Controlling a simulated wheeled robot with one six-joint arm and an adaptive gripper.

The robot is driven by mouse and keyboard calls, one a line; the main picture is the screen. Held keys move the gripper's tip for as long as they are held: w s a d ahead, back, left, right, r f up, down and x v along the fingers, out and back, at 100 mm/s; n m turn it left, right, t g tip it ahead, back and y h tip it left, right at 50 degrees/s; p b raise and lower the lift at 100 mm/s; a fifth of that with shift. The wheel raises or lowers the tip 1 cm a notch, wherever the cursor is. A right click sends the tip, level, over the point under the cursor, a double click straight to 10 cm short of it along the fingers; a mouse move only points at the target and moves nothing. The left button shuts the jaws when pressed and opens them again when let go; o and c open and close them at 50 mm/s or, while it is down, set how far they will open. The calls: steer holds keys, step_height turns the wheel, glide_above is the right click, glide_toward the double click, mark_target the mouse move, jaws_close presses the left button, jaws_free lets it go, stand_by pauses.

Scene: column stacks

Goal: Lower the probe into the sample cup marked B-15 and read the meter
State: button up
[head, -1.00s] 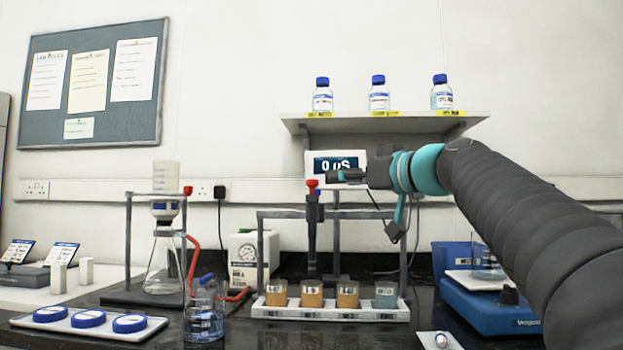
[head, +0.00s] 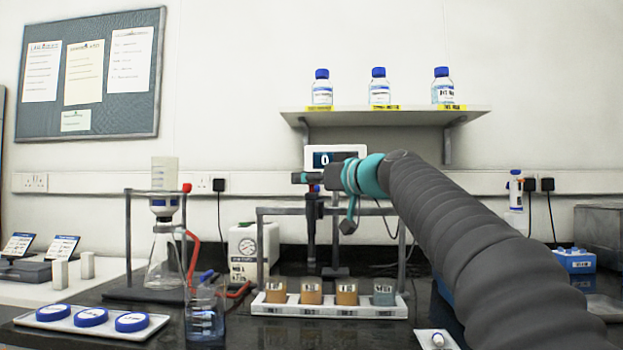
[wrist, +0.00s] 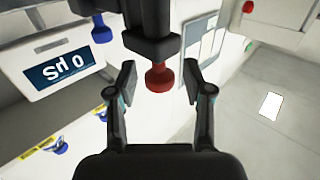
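The dark probe (head: 310,232) hangs upright from a stand above a white tray (head: 330,311) of small cups. Its red knob (wrist: 160,77) shows in the wrist view. My gripper (head: 303,178) is at the probe's top; in the wrist view my gripper (wrist: 158,88) is open, with its fingers on either side of the knob and a gap showing. Three cups (head: 312,292) are tan and one cup (head: 384,293) at the right is grey-blue. Their labels are too blurred to read, so I cannot tell which is B-15. The meter (wrist: 60,68) reads 0 µS and is partly hidden in the head view.
A glass beaker (head: 205,310) stands left of the cup tray. A filter flask (head: 163,262) and red hose stand behind it. A tray with blue lids (head: 90,318) is at the left. A shelf (head: 390,118) with three bottles is above.

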mark_target(312, 193)
jaws_close()
step_height(312, 193, down, 3)
steer(key=b, duration=0.3)
steer(key=shift+f+b, duration=0.15)
steer(key=shift+b, duration=0.25)
steer(key=shift+o, duration=0.3)
jaws_free()
steer(key=v, duration=1.2)
